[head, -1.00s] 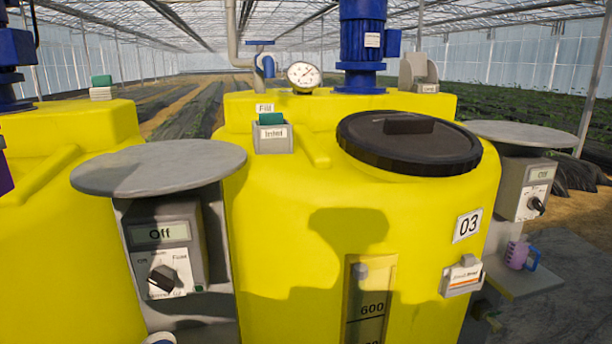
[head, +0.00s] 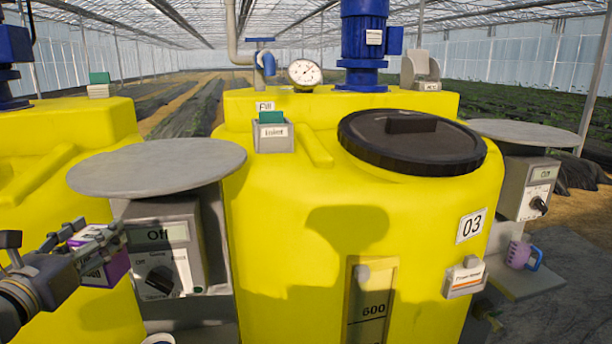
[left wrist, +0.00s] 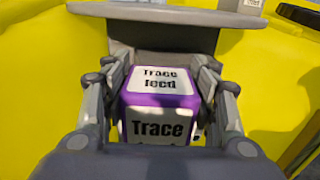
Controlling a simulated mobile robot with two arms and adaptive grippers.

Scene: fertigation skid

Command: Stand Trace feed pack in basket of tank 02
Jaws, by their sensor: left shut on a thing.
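My left gripper (head: 92,243) is at the lower left of the head view, shut on the Trace feed pack (head: 106,272), a purple and white box. In the left wrist view the pack (left wrist: 158,112) sits between both fingers, its "Trace feed" labels on the top and the near face. It is held in the air in front of the yellow tank at left and beside the grey control box. The yellow tank in the middle (head: 290,220) is marked 03. No 02 mark and no basket of tank 02 can be made out. My right gripper is not in view.
A grey control box (head: 160,262) reading Off stands under a round grey plate (head: 157,166), close to the held pack. Tank 03 has a black lid (head: 411,142) and a small labelled holder (head: 465,278). A purple mug (head: 520,255) sits on a shelf at right.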

